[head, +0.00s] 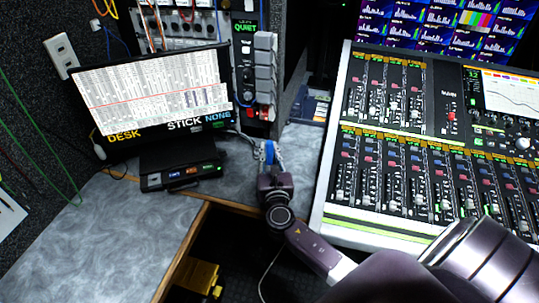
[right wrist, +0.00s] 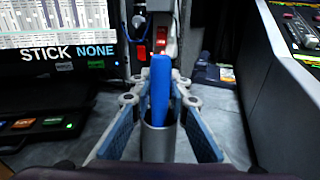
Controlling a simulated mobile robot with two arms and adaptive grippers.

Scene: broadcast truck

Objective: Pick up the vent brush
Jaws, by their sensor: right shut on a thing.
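The vent brush, a long blue piece (right wrist: 160,85), stands upright in the middle of the right wrist view. Its lower end meets a grey cylinder (right wrist: 158,142); I cannot tell whether this is a holder or part of the brush. In the head view the blue piece (head: 269,151) shows small, above the desk's front right part. My right gripper (head: 267,160) is shut on it, its two fingers on either side, as the right wrist view (right wrist: 160,101) also shows. The brush's far end and underside are hidden. My left gripper is not in view.
A monitor (head: 150,90) and a black box with lit buttons (head: 180,170) stand on the grey desk (head: 90,235) to the left. A mixing console (head: 385,150) is close on the right. A yellow object (head: 198,278) lies below the desk's wooden edge.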

